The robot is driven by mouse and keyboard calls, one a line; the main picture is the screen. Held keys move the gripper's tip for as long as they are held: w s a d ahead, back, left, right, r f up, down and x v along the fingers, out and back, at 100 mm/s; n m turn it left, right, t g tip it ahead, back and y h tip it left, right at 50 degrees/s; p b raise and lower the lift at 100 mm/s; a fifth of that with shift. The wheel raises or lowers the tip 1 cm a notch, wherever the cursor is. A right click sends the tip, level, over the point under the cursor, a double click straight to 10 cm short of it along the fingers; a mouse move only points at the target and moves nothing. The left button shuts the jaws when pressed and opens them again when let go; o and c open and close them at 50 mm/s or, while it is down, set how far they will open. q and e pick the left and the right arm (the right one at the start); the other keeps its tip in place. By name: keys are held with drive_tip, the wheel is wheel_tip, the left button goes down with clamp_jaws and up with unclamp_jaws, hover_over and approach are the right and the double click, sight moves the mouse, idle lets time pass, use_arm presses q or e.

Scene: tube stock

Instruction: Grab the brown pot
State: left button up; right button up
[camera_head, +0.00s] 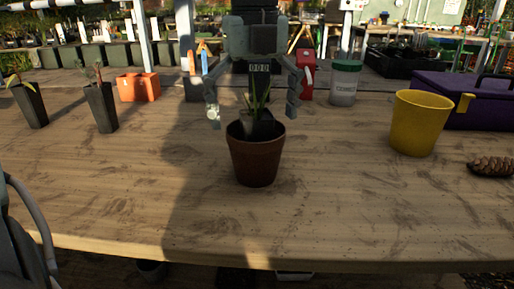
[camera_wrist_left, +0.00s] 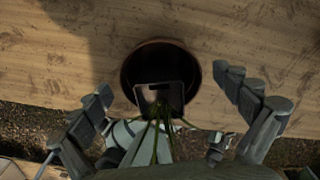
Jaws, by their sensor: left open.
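The brown pot (camera_head: 257,166) stands upright on the wooden table in the middle of the head view. A small dark square pot (camera_head: 259,124) with a green-leaved plant sits inside its mouth. In the left wrist view the brown pot (camera_wrist_left: 131,70) shows as a round rim, with the dark square pot (camera_wrist_left: 160,95) and its leaves in front of the opening. My left gripper (camera_head: 252,116) is open, its fingers spread to either side of the plant, at and above rim height. In the left wrist view the left gripper (camera_wrist_left: 163,82) has nothing between its fingertips touching them. My right gripper is not in view.
A yellow pot (camera_head: 419,122), a purple box (camera_head: 480,98) and a pinecone (camera_head: 492,167) are on the right. A green-lidded jar (camera_head: 345,84) stands behind. Two dark potted plants (camera_head: 101,107) and an orange pot (camera_head: 138,87) are left. The table (camera_head: 330,225) in front is clear.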

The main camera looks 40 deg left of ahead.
sight(256, 154)
use_arm(q)
drive_tip(key=f, duration=0.5)
drive_tip(key=shift+s+d+f, duration=0.3)
drive_tip(key=shift+s+f, duration=0.05)
drive_tip(key=shift+f, duration=0.55)
drive_tip(key=shift+w, duration=0.1)
drive_tip(key=c, duration=1.2)
